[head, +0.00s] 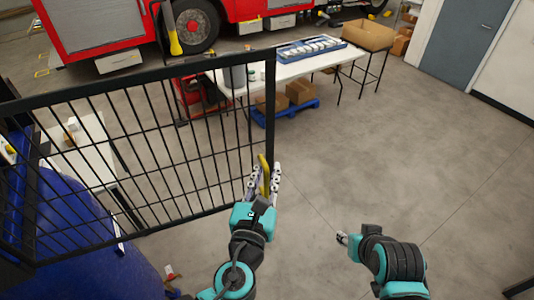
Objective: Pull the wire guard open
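The wire guard (150,78), a black framed panel of thin bars, fills the left of the head view. Its free upright edge is near the middle of the picture. A yellow handle (264,172) sits low on that edge. My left gripper (265,178) is at the handle, with one finger on each side of it. I cannot tell whether both fingers press on it. My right gripper (342,238) is low, right of the guard and apart from it. Only a small pale tip shows beyond my dark wrist, so its opening is hidden.
A blue rounded body (75,235) and a white surface (85,150) show through the bars. Behind the guard stands a white table (300,66) with a blue tray (310,48). The grey floor (400,150) to the right is clear.

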